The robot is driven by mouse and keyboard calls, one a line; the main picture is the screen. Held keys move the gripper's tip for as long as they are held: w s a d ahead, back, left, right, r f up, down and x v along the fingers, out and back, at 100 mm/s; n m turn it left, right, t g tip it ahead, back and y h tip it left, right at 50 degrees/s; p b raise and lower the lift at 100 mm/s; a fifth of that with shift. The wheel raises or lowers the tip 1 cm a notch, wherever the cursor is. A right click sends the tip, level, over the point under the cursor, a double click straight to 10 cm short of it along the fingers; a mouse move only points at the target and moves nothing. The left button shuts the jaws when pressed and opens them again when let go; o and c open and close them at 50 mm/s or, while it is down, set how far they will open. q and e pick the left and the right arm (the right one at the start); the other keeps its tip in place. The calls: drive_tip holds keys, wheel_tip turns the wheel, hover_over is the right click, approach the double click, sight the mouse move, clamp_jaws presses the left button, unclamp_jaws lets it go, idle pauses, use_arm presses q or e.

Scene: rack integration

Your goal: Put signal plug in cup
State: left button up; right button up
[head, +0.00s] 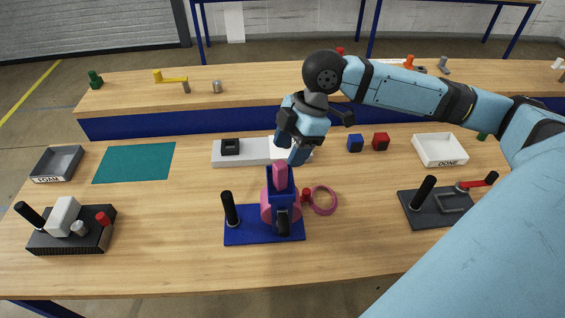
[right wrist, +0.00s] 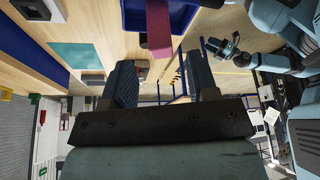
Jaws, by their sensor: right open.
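A pink block (head: 280,176) stands upright in a narrow blue holder (head: 281,190) on the blue base plate (head: 262,236). I cannot tell for sure that it is the signal plug. A rounded pink body (head: 266,212), possibly the cup, sits behind the holder and is partly hidden. My right gripper (head: 291,150) is open and empty, above and behind the pink block, apart from it. In the right wrist view the pink block (right wrist: 158,28) shows beyond the open fingers. My left gripper seems to show small in the right wrist view (right wrist: 222,46); its jaws are unclear.
A black post (head: 229,208) stands on the blue plate. A white-and-grey fixture (head: 240,152), blue cube (head: 355,144), red cube (head: 380,142) and white DONE tray (head: 440,149) lie behind. The front table edge is clear.

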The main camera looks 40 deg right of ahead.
drive_tip(key=v, duration=0.6)
idle(0.5)
